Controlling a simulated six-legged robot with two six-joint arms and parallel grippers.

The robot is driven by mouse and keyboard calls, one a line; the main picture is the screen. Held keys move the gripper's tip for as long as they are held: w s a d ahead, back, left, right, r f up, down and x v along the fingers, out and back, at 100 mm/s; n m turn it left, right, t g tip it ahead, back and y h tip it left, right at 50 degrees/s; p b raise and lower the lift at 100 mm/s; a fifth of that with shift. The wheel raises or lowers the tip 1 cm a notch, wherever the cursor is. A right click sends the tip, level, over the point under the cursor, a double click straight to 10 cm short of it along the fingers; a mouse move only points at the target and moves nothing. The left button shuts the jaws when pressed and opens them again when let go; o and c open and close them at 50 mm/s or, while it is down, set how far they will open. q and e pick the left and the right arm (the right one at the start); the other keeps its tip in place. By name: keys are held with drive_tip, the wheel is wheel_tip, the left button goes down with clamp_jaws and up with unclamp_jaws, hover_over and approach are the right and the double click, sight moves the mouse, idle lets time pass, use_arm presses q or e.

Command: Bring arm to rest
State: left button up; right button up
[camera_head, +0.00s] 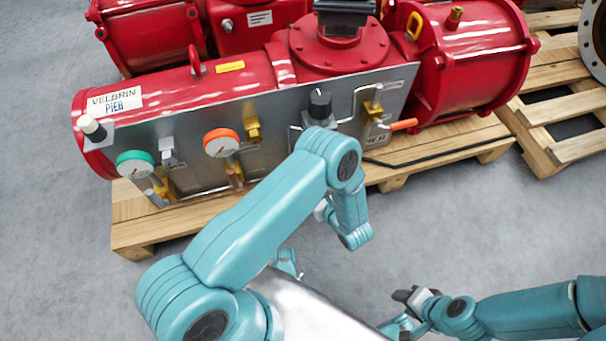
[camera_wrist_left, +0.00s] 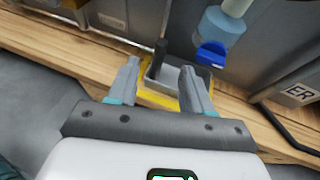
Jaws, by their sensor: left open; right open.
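My left arm (camera_head: 262,215) reaches in from the lower left and bends at an elbow in front of the actuator panel. Its gripper is not clear in the head view. In the left wrist view, my left gripper (camera_wrist_left: 160,68) is open, its two grey fingers apart. Between and beyond them is a grey, yellow-edged part (camera_wrist_left: 158,92) with a dark upright piece. I cannot tell any contact with it. My right gripper (camera_head: 413,299) is open and empty above the grey floor, low in the head view, its arm coming in from the right.
The red valve actuator (camera_head: 236,83) with its grey panel (camera_head: 290,108) lies on a wooden pallet (camera_head: 131,232). Gauges, a black knob (camera_head: 320,104) and an orange handle (camera_head: 404,124) project from it. A blue-capped part (camera_wrist_left: 211,53) is near the left fingers. Another pallet (camera_head: 561,105) is right.

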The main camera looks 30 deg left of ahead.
use_arm(q)
drive_tip(key=shift+v, duration=1.25)
